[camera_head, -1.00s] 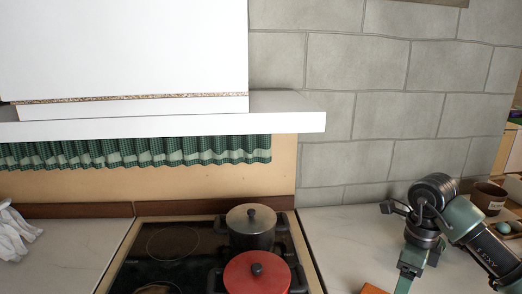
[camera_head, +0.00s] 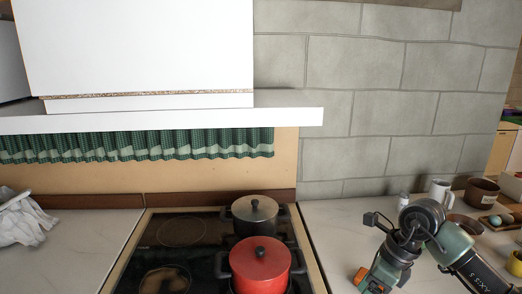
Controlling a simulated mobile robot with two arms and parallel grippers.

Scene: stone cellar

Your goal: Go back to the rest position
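My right arm comes in from the right edge, over the right-hand counter. Its gripper (camera_head: 378,282) points down at the bottom of the picture. The fingertips are cut off or hidden, so I cannot tell whether it is open or holds anything. A small orange patch (camera_head: 361,275) shows beside it; I cannot tell what it is. My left gripper is not in view.
A red lidded pot (camera_head: 260,270) and a dark pot with a metal lid (camera_head: 255,217) stand on the black cooktop (camera_head: 180,231). A white mug (camera_head: 440,190), brown pot (camera_head: 481,191) and yellow cup (camera_head: 515,263) stand at right. A white cloth (camera_head: 22,216) lies left. A hood (camera_head: 160,115) overhangs.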

